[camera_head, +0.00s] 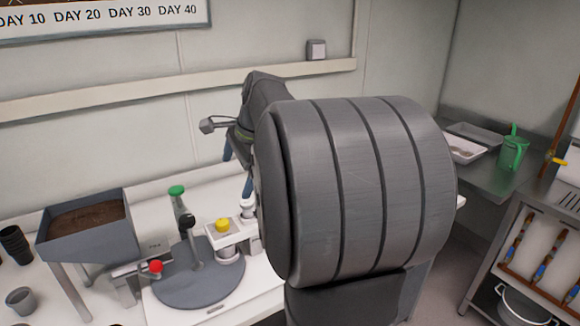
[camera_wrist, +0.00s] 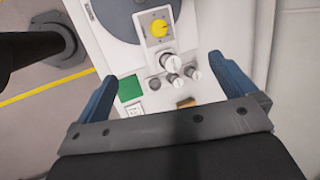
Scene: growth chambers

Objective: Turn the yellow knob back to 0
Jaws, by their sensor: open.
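The yellow knob (camera_wrist: 159,28) is on a white panel in the wrist view, beyond my open gripper (camera_wrist: 162,72) and apart from both blue fingers. A dark pointer mark shows on the knob, but its scale is too small to read. In the head view a yellow cap-like part (camera_head: 222,225) stands on a white fixture by the round grey plate; I cannot tell whether it is the same knob. My arm's large grey link hides much of the middle of the head view. There, a blue finger of my gripper (camera_head: 237,170) shows behind the fixture.
White knobs (camera_wrist: 171,62) and a green square (camera_wrist: 130,88) sit near the yellow knob. A green jug (camera_head: 513,152) stands right.

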